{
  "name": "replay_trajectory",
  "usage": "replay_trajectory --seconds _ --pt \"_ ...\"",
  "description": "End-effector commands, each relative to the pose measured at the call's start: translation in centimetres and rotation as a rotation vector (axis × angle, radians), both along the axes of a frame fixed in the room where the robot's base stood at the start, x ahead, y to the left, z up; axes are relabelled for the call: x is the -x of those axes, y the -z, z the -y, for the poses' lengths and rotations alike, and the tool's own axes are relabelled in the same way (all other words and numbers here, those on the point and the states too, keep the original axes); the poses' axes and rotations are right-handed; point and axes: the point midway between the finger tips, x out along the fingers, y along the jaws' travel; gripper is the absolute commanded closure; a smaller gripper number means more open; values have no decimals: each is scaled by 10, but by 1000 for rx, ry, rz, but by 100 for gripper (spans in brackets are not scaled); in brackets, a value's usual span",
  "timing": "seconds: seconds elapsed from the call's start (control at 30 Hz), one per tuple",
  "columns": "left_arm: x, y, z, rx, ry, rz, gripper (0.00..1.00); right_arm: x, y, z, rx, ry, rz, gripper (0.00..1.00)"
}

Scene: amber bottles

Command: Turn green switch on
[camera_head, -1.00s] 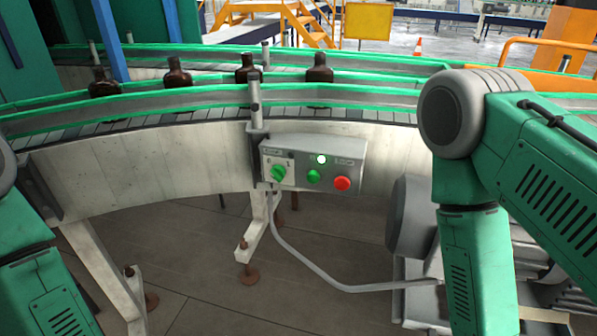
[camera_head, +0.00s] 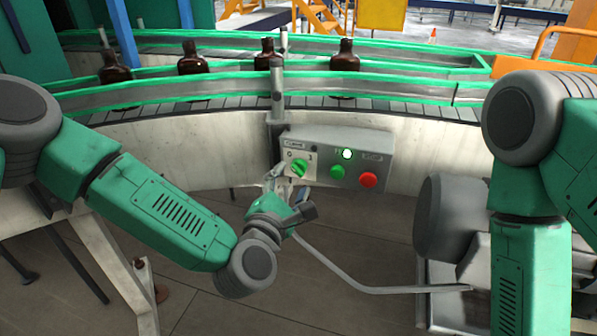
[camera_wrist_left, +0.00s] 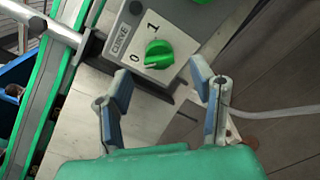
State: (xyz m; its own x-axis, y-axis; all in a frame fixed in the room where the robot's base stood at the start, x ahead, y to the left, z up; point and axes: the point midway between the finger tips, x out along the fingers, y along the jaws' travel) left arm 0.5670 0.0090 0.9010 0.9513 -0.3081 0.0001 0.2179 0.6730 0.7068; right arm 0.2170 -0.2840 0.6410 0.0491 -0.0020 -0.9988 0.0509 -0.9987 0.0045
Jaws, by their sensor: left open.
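The green switch (camera_head: 299,168) is a rotary knob on a white plate marked 0 and 1, on the left of a grey control box (camera_head: 375,146). In the left wrist view the green switch (camera_wrist_left: 158,54) lies just beyond the fingertips, between their lines. My left gripper (camera_head: 286,182) is just below the switch in the head view. In the left wrist view my left gripper (camera_wrist_left: 160,84) is open with nothing between its fingers, apart from the knob. My right arm shows at the right, but its gripper is out of view.
A green button (camera_head: 337,172), a red button (camera_head: 368,180) and a lit white-green lamp (camera_head: 347,154) are on the same box. Behind it runs a curved conveyor (camera_head: 200,104) with several amber bottles (camera_head: 194,58). A grey cable (camera_head: 375,290) hangs below.

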Motion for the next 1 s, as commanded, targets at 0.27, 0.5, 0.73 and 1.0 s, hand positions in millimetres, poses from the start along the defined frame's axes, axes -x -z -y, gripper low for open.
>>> replay_trajectory --seconds 0.27,0.5,0.73,1.0 --pt "-33 0 14 -3 1 1 50 0 2 0 0 -1 0 100" --pt "-38 0 15 -3 1 0 50 0 2 0 0 0 0 100" --pt "-38 0 14 -2 1 -1 85 0 2 0 0 0 0 100" --pt "-37 2 14 -10 1 -4 98 0 2 0 0 0 0 100"
